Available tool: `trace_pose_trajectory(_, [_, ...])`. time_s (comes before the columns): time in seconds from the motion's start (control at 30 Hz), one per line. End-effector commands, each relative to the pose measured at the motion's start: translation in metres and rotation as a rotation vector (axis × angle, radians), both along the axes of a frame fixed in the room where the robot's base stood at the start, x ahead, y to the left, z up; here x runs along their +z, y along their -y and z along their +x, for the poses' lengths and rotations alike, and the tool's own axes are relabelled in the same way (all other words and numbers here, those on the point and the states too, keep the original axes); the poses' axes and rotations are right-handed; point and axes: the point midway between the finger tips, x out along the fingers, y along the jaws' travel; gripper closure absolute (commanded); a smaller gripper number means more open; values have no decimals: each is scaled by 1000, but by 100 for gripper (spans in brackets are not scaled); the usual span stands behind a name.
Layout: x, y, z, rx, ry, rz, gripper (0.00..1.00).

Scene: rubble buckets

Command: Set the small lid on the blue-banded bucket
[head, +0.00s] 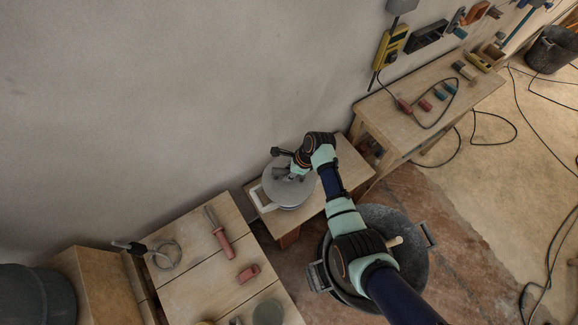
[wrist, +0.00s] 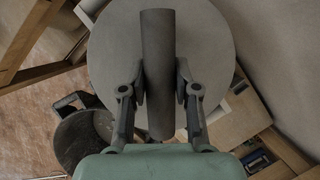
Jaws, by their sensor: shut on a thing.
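A round grey lid (head: 273,191) is over the small wooden table by the wall. In the wrist view the lid (wrist: 112,45) has a thick grey bar handle (wrist: 158,70) across its middle. My gripper (head: 287,172) is above the lid. In the wrist view its two fingers (wrist: 160,92) press on either side of the handle and hold it. The lid covers whatever is directly beneath it, and I cannot tell whether it rests on a bucket or hangs above one. No blue band shows clearly in either view.
A white tray-like object (head: 262,198) shows beside the lid. A large dark bucket (head: 408,222) stands on the floor below my arm. A workbench (head: 440,82) with small blocks is at right. A wooden table (head: 190,280) with red-handled tools and a grey-green disc (head: 268,313) is at lower left.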

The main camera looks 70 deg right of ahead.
Motion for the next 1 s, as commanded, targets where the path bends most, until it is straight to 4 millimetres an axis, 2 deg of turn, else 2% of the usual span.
trace_pose_trajectory(0.9, [-19,0,0,1,0,-1,100])
trace_pose_trajectory(0.93, [-18,0,0,1,1,-1,65])
trace_pose_trajectory(1.0, [-18,0,0,1,0,-1,53])
